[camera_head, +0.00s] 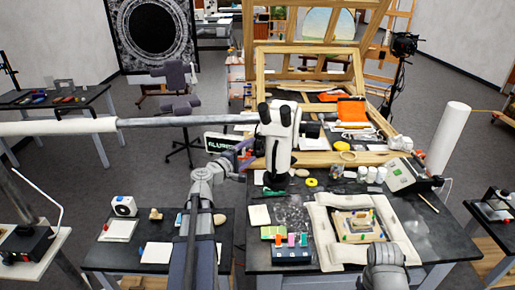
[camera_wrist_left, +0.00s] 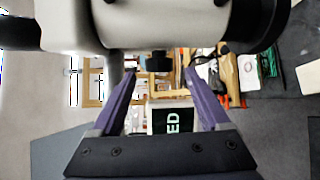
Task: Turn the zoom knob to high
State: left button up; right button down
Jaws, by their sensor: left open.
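The white microscope (camera_head: 279,135) stands at the left of the main table, its dark eyepieces tilted up. A dark knob-like part (camera_head: 311,130) juts from its right side. My left gripper (camera_head: 247,153), with purple fingers, is open just left of the microscope head. In the left wrist view, the white microscope body (camera_wrist_left: 165,22) fills the top. A small dark cylinder (camera_wrist_left: 160,62) shows between the open fingertips, apart from both. I cannot tell whether it is the zoom knob, and no zoom marking is readable. My right gripper's fingers are not visible.
A pale boom (camera_head: 120,124) runs across to the microscope head. A lettered sign (camera_head: 219,143) stands behind my left gripper.

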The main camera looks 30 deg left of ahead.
aim_at(260, 145)
pick_arm(q)
jog(key=shift+w+d+f, duration=0.1)
jog(key=shift+w, duration=0.85)
jog(key=shift+w+d+f, duration=0.1)
jog(key=shift+w, duration=0.85)
grip_shut()
